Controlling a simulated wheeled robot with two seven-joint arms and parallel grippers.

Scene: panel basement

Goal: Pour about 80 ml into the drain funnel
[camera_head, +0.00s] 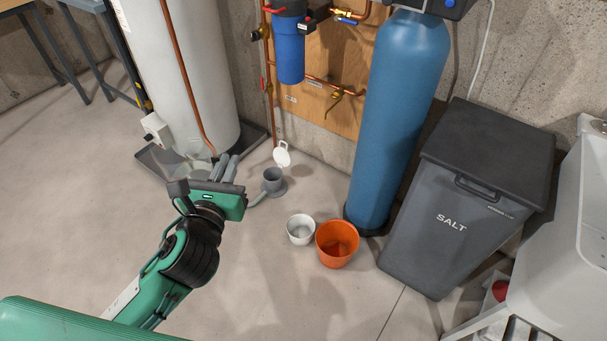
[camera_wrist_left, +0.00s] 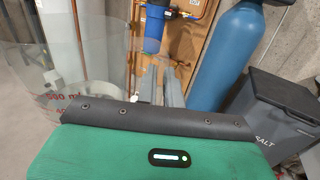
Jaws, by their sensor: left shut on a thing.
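My left gripper (camera_head: 222,167) is shut on a clear measuring beaker; its grey fingers also show in the wrist view (camera_wrist_left: 160,85). The beaker (camera_wrist_left: 85,62) has red markings, "500 ml" among them, and fills the left of the wrist view. In the head view it is a faint clear shape left of the fingers. I cannot tell its liquid level or exact tilt. The grey drain funnel (camera_head: 273,176) stands low at the floor, right of the gripper and apart from it in the picture. My right gripper is out of view.
A white bucket (camera_head: 300,230) and an orange bucket (camera_head: 337,245) stand right of the funnel. A white round piece (camera_head: 282,155) is just behind it. A white tank (camera_head: 190,70), blue cylinder (camera_head: 400,110) and salt bin (camera_head: 455,215) stand around. The front floor is clear.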

